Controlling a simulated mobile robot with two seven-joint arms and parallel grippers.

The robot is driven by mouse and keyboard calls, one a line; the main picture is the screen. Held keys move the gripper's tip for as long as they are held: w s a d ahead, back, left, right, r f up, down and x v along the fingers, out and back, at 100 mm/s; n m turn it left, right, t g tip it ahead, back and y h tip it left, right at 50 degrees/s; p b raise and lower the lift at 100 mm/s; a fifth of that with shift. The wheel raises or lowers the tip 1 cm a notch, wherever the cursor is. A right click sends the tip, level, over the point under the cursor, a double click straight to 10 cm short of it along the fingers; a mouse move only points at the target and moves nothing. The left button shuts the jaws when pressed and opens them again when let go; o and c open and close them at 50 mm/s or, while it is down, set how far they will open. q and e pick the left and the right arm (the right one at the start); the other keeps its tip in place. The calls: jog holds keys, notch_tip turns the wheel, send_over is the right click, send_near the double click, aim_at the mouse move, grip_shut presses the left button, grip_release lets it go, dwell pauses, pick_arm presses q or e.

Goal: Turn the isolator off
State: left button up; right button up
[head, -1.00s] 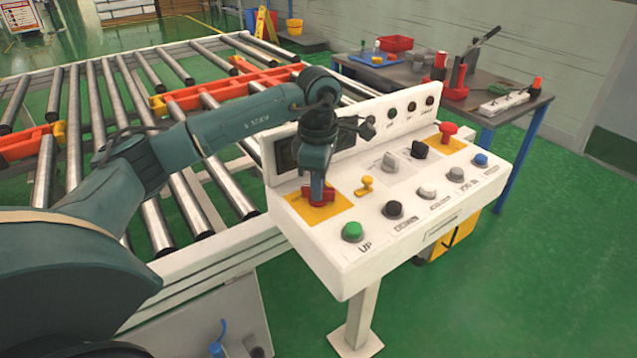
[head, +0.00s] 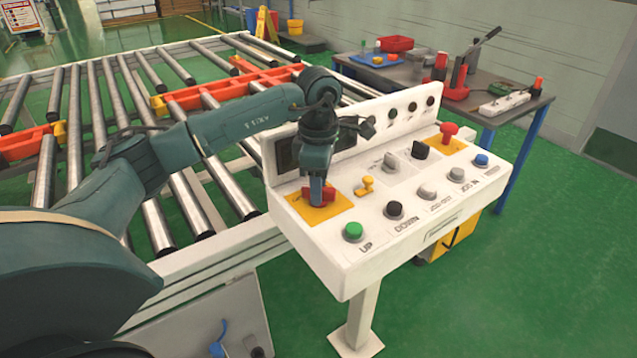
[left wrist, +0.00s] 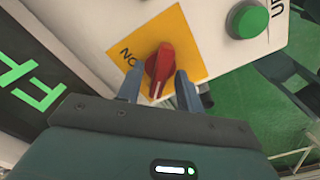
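The isolator is a red rotary knob (head: 328,193) on a yellow square plate (head: 312,213) at the left end of the white control panel (head: 380,235). In the left wrist view the red knob (left wrist: 160,68) stands slightly tilted, with "ON" printed to its left. My left gripper (head: 317,192) points down at the knob. In the left wrist view its two fingers (left wrist: 160,84) are apart, one on each side of the knob's near end. The right finger is very close to the knob; I cannot tell if it touches. My right gripper is not in view.
A green UP button (head: 353,231), a black button (head: 393,211) and a small yellow switch (head: 366,186) are close to the knob. A red emergency button (head: 449,131) is at the panel's far end. A roller conveyor (head: 130,120) lies behind.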

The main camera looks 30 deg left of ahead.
pick_arm(q)
notch_tip(320, 180, up, 13)
dwell(0.6)
jog(key=shift+r, duration=0.1)
jog(key=shift+s, duration=0.1)
